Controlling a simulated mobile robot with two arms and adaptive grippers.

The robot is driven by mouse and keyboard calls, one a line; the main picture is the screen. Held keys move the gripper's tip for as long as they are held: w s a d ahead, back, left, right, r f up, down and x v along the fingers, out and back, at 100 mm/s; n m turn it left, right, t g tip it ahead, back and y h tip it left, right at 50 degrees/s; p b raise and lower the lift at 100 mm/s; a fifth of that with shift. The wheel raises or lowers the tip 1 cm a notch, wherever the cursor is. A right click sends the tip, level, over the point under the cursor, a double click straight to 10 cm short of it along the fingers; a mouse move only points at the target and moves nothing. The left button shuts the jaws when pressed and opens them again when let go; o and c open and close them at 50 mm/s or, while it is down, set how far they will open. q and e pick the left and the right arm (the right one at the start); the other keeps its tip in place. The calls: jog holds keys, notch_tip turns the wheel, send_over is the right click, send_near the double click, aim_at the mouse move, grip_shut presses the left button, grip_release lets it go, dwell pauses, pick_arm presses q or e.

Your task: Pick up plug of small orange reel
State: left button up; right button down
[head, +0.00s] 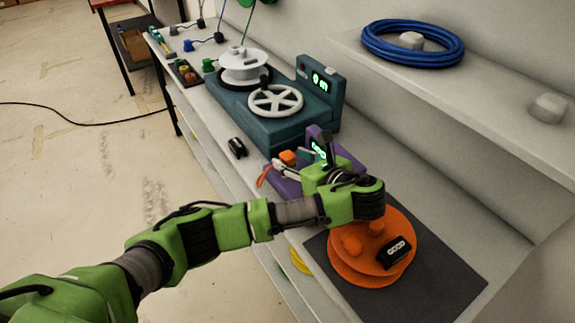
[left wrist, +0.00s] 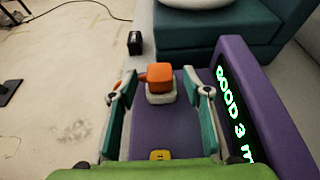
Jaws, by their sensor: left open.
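The orange plug (head: 288,157) sits upright on a pale socket (left wrist: 160,97) on the purple tester (left wrist: 185,133). In the left wrist view the plug (left wrist: 159,75) stands just beyond and between my fingertips. My left gripper (left wrist: 160,93) is open, one finger on each side of the socket, with nothing held. In the head view my left gripper (head: 301,156) reaches over the tester and hides part of it. The orange reel (head: 345,272) with a black label lies on a dark mat (head: 450,287), partly behind my arm. My right gripper is not in view.
The tester's upright display (left wrist: 235,110) reads "GOOD 3 m" close to my right-hand finger. A teal machine (head: 265,125) with a white handwheel stands behind. A small black object (head: 237,148) lies on the bench edge. A blue cable coil (head: 412,45) rests on the shelf.

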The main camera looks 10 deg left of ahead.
pick_arm(q)
jog(key=shift+x, duration=1.1)
jog(key=shift+a, duration=0.1)
jog(key=c, duration=1.2)
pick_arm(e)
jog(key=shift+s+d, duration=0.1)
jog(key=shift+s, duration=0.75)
